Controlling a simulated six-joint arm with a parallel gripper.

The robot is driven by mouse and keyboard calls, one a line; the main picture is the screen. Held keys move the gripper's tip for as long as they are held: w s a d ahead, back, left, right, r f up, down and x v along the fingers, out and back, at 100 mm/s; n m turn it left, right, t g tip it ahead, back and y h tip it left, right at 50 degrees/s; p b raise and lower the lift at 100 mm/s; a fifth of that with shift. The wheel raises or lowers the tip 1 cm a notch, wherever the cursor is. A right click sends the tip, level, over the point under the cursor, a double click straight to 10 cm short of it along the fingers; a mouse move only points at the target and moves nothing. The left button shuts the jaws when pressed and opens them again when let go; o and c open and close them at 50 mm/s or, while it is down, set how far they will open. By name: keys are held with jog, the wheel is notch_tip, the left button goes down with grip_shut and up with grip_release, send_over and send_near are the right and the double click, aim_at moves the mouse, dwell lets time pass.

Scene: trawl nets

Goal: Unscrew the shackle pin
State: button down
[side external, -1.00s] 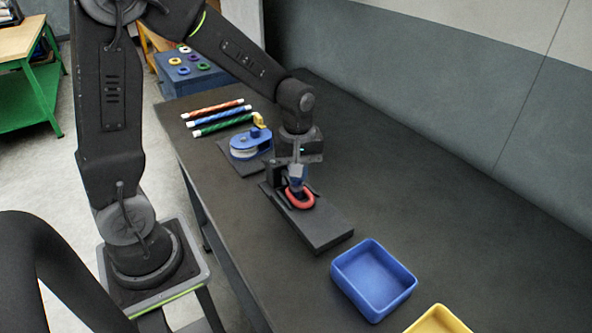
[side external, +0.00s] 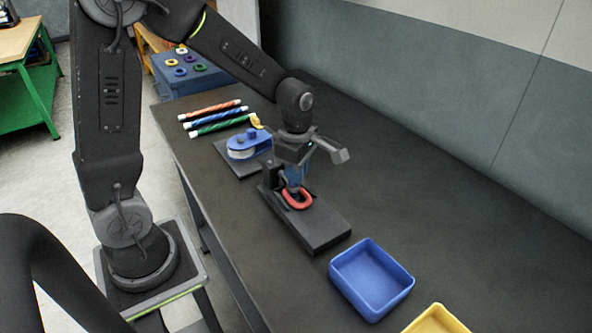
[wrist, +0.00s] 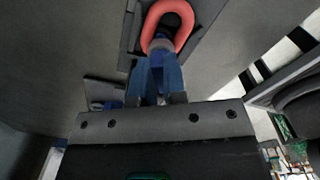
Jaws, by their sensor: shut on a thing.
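The red shackle (side external: 304,204) sits on a dark fixture plate (side external: 318,229) on the bench. In the wrist view the red loop (wrist: 151,25) is at the top, with a grey pin end (wrist: 161,43) at its near side. My gripper (side external: 296,189) points down at the shackle's rear end. Its blue fingers (wrist: 160,58) are shut on the grey pin. The fingers hide most of the pin, and its thread cannot be seen.
A blue tray (side external: 345,277) and a yellow tray (side external: 432,312) stand in front to the right. The right side of the bench is clear.

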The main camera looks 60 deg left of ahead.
jog(key=n, duration=0.5)
jog(key=shift+a+f+n, duration=0.1)
jog(key=shift+f+n, duration=0.1)
jog(key=shift+n, duration=0.1)
jog(key=n, duration=0.5)
jog(key=shift+w+a, duration=0.1)
jog(key=shift+a, duration=0.05)
jog(key=shift+n, duration=0.4)
jog(key=c, duration=1.2)
grip_release()
jog(key=shift+r, duration=0.1)
notch_tip(320, 180, up, 14)
jog(key=shift+f, duration=0.1)
